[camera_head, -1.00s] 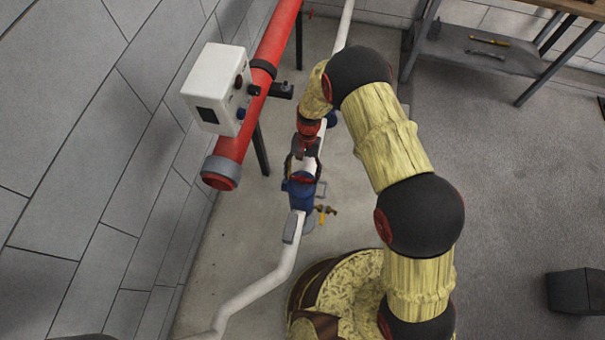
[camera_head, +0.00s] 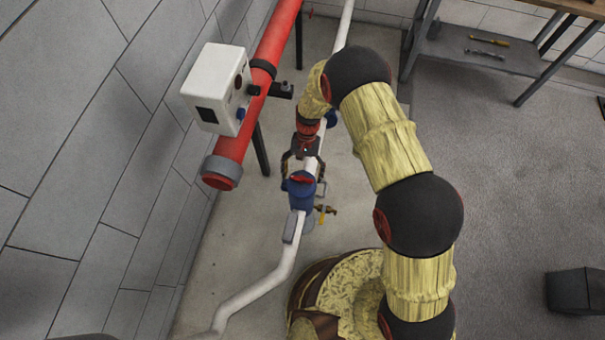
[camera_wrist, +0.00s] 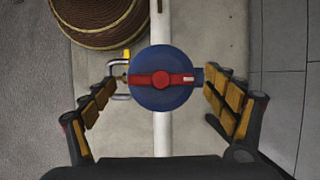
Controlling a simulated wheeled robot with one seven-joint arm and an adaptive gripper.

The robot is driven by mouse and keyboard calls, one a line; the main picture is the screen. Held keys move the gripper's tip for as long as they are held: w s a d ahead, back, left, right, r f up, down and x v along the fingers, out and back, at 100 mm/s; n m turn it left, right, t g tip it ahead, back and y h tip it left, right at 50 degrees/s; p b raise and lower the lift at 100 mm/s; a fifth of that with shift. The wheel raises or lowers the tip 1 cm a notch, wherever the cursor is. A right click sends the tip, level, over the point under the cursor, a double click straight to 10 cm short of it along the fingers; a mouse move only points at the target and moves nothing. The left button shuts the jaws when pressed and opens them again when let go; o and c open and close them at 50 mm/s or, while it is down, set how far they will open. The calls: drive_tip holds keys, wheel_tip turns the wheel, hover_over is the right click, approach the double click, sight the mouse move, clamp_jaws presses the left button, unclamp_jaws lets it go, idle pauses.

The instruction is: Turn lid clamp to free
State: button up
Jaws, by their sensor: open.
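The lid clamp (camera_wrist: 160,79) is a red bar with a round hub, lying across the top of a round blue housing (camera_wrist: 162,101) in the wrist view. A small pale mark shows at the bar's right end. In the head view the clamp (camera_head: 301,179) shows as a red strip on the blue housing (camera_head: 301,195) in the white pipe line. My gripper (camera_wrist: 158,100) is open, with one finger on each side of the housing and a gap to it. In the head view my gripper (camera_head: 301,165) is just above and behind the clamp.
A brass tap with a yellow handle (camera_head: 323,215) sticks out beside the housing. A white pipe (camera_head: 262,288) runs through it. A red pipe (camera_head: 238,138) and a white control box (camera_head: 216,88) stand to the left. A shelf with tools (camera_head: 470,52) is at upper right.

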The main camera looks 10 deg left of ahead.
drive_tip(key=shift+r, duration=0.1)
drive_tip(key=v, duration=1.2)
idle(0.4)
